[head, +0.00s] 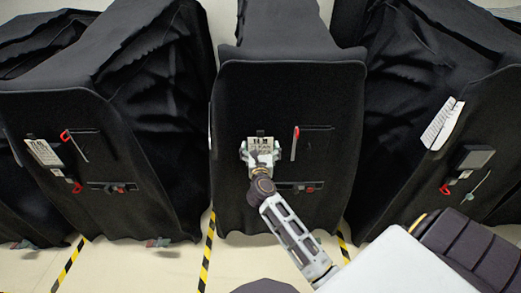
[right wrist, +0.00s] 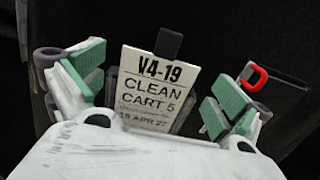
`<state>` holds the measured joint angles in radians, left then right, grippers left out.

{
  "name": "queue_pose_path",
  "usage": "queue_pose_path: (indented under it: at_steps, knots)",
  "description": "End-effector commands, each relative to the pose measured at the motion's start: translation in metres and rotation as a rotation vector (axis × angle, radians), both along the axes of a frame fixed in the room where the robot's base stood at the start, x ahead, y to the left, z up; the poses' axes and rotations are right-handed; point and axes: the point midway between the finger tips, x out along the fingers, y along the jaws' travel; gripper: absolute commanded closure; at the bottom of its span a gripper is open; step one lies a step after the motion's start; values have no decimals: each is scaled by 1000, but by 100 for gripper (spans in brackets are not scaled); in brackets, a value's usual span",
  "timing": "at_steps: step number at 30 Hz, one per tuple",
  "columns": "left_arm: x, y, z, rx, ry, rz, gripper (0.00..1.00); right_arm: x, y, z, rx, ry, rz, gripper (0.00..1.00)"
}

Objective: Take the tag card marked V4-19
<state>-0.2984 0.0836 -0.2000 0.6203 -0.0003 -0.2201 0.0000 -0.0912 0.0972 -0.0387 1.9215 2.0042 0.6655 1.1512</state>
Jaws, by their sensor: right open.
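The tag card (right wrist: 155,88) is white with black print reading V4-19, CLEAN CART 5 in the right wrist view. A dark clip (right wrist: 168,43) is at its top edge, and its lower end is hidden behind my gripper body. It also shows in the head view as a small card (head: 262,144) on the front of the middle covered cart (head: 288,90). My right gripper (head: 261,156) is at this card. In the right wrist view its green-padded fingers (right wrist: 150,92) are open, one on each side of the card, with gaps between. My left gripper is not in view.
Black covered carts stand left (head: 60,130) and right (head: 415,130). The left cart carries another card (head: 43,153); the right has a white sheet (head: 442,123) and a dark box (head: 472,157). A red-ended handle (head: 296,142) sits right of the tag. Striped floor tape (head: 207,255) runs between carts.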

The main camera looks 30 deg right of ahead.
Motion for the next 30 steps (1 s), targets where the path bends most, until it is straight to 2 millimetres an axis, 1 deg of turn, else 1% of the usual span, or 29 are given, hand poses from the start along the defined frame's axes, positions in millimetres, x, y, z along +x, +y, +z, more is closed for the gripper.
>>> queue_pose_path:
  at_steps: [8, 14, 22, 30]
  knots:
    - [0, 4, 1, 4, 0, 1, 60, 5, -3, 0, -1, -1, 0, 0]
    - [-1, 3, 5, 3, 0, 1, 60, 19, -13, -1, -2, 0, 0, 0]
    - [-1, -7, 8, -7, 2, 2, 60, 39, -25, -2, -1, 0, 1, 0]
    - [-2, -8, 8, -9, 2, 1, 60, 43, -29, -3, 0, 0, 1, 0]
